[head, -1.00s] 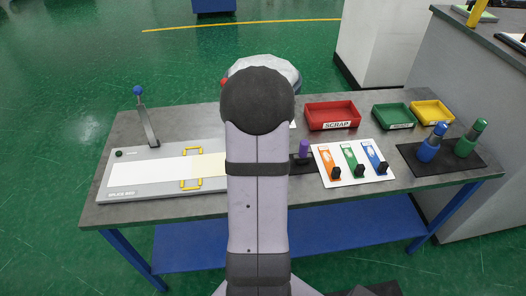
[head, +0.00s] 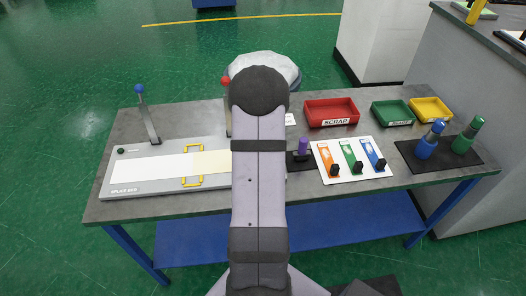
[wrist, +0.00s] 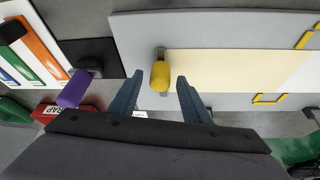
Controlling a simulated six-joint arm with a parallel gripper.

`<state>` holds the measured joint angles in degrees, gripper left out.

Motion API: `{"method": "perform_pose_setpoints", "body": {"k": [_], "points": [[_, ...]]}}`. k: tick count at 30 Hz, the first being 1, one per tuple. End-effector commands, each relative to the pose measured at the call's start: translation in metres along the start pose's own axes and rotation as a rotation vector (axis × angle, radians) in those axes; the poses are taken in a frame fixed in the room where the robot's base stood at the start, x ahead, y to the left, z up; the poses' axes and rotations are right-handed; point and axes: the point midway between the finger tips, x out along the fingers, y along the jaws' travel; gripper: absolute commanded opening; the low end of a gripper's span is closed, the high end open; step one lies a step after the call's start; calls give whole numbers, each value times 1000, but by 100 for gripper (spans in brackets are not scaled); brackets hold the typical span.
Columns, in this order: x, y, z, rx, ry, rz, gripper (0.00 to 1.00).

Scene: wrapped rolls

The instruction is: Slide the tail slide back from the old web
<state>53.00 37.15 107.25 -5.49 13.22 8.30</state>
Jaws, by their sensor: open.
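A yellow knob (wrist: 160,75) on a short grey post stands at the end of a cream web strip (wrist: 215,68) in the wrist view; it looks like the tail slide's handle. My gripper (wrist: 153,88) is open, with one dark blue finger on each side of the knob; I cannot tell whether either touches it. In the head view my arm hides the gripper and knob. The cream strip (head: 214,162) meets a white strip (head: 145,168) on the grey splice bed (head: 150,190), with a yellow frame (head: 185,185) around the join.
A purple knob (head: 303,146) stands right of my arm, near a white board (head: 325,180) with orange, green and blue tabs. A red scrap tray (head: 331,107) and green and yellow trays sit behind. A blue-knobbed lever (head: 146,115) rises at the left.

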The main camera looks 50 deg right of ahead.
Motion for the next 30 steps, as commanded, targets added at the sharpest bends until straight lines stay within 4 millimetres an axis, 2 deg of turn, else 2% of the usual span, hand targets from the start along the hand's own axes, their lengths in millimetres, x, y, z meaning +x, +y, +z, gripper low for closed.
{"method": "perform_pose_setpoints", "body": {"k": [6, 16, 17, 21, 22, 26, 30], "points": [[11, 0, 0, 1, 0, 0, 43], [13, 0, 0, 1, 1, 0, 43], [13, 0, 0, 1, 1, 0, 38], [13, 0, 0, 1, 1, 0, 5], [13, 0, 0, 1, 1, 0, 0], [13, 0, 0, 1, 1, 0, 0], [12, 11, -2, 5, 0, 1, 0]]}}
